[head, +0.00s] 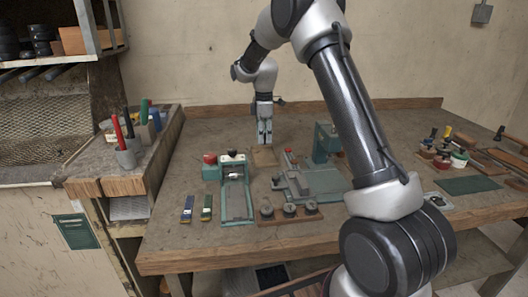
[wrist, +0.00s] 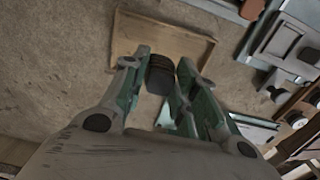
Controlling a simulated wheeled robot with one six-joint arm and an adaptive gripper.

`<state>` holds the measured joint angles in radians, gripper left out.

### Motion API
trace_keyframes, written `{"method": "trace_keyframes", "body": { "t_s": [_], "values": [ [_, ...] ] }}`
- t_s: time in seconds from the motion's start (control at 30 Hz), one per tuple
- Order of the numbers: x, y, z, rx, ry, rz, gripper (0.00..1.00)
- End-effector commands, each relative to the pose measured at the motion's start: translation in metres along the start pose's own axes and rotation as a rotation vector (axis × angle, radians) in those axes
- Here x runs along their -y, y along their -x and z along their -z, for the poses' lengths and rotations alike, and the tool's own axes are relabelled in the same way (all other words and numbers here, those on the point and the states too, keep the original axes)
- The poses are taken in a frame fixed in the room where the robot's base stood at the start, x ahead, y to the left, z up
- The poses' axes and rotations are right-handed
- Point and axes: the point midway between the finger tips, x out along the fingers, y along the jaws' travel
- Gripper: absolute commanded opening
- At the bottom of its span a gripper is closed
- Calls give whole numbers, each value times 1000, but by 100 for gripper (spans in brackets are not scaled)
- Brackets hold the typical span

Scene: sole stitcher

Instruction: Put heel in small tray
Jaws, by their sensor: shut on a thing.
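My gripper (head: 265,138) hangs pointing down over the back middle of the workbench. In the wrist view its fingers (wrist: 160,72) are shut on a small black block, the heel (wrist: 160,75). The heel is too small to make out in the head view. The small tray (head: 263,157) is a shallow tan wooden tray on the bench, just below my gripper. In the wrist view the small tray (wrist: 190,42) lies behind the heel, and the heel overlaps its near edge. I cannot tell how high the heel is above the tray.
A green and grey stitcher fixture (head: 237,195) stands left of the small tray. A green machine (head: 310,183) stands to the right. A wooden strip with several round knobs (head: 290,214) lies in front. Bare bench (head: 215,127) shows behind and left of the tray.

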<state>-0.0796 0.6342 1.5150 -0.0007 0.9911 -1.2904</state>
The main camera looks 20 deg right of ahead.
Motion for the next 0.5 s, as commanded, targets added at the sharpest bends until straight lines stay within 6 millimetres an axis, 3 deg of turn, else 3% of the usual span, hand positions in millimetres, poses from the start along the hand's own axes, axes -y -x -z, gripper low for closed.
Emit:
{"method": "trace_keyframes", "body": {
  "t_s": [0.5],
  "values": [
    [0,-56,0,0,1,-1,6]
  ]
}}
